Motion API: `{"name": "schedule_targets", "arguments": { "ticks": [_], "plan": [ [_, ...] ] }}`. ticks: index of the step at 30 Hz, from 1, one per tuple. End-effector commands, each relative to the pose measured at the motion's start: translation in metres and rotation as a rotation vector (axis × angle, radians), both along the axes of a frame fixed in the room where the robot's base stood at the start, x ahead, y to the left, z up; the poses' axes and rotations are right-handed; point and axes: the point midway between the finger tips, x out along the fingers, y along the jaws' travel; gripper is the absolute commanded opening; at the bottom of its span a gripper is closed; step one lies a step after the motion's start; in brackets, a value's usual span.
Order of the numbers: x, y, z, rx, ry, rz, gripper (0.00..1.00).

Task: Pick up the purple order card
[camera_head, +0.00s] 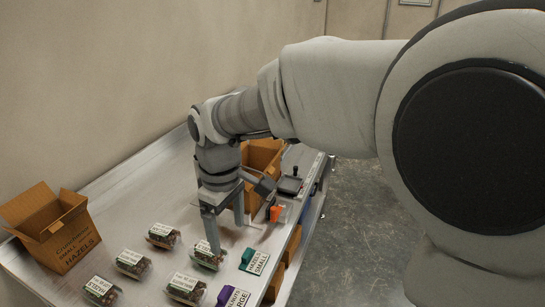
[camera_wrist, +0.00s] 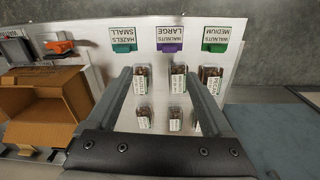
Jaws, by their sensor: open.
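The purple order card (camera_head: 232,297), lettered for large walnuts, is at the bottom edge of the head view, partly cut off. In the wrist view the purple card (camera_wrist: 170,46) shows whole at the top middle, its white label upside down. My gripper (camera_head: 226,237) is open above the table, farther back than the purple card, with nothing seen between its fingers. In the wrist view the gripper (camera_wrist: 160,74) points toward the cards, and the purple card lies beyond the fingertips, between their lines. Nothing covers the card there.
A teal hazels card (camera_wrist: 124,47) and a green walnuts card (camera_wrist: 214,47) flank the purple one. Several filled clamshells (camera_head: 132,262) stand on the table near the gripper. An open carton (camera_head: 62,243) is at left, another (camera_head: 262,160) behind the gripper. An orange object (camera_head: 276,213) lies near the edge.

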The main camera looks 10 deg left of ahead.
Motion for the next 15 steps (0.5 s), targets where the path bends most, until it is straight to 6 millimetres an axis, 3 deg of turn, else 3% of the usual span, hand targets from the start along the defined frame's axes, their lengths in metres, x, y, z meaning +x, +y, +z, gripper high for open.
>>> {"name": "schedule_targets", "arguments": {
  "ticks": [3,6,11,15],
  "plan": [
    [-0.003,0.023,-0.015,-0.015,0.027,0.075,0.85],
    [-0.004,0.031,-0.022,-0.021,0.036,0.103,0.85],
    [-0.005,0.033,-0.045,-0.025,0.042,0.112,0.85],
    [-0.005,0.032,-0.076,-0.025,0.042,0.111,0.85]
  ]
}}
